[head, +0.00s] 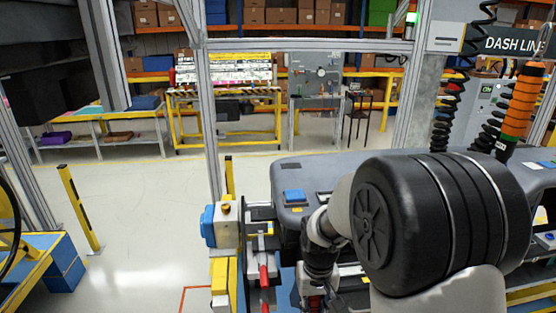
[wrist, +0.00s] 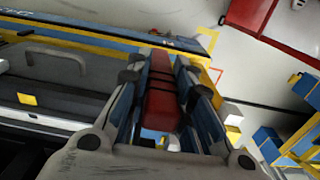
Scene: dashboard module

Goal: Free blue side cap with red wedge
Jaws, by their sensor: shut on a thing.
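The red wedge (wrist: 160,90) is held between the two fingers of my gripper (wrist: 162,72) in the wrist view, pointing away from the palm. In the head view my gripper (head: 317,285) is low, in front of the grey dashboard's left part, with a bit of red at its lower end. A blue piece (head: 208,226) is at the left of the fixture, and a blue square (head: 293,196) lies on the dashboard top. I cannot tell which blue part is the side cap. The wedge's far tip shows no clear contact with a cap.
The grey dashboard (head: 300,165) runs to the right behind my arm. A fixture with red handles (head: 264,275) and a yellow post (head: 222,280) stands left of my gripper. The floor (head: 140,220) farther left is mostly clear. An orange tool (head: 522,95) hangs at the right.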

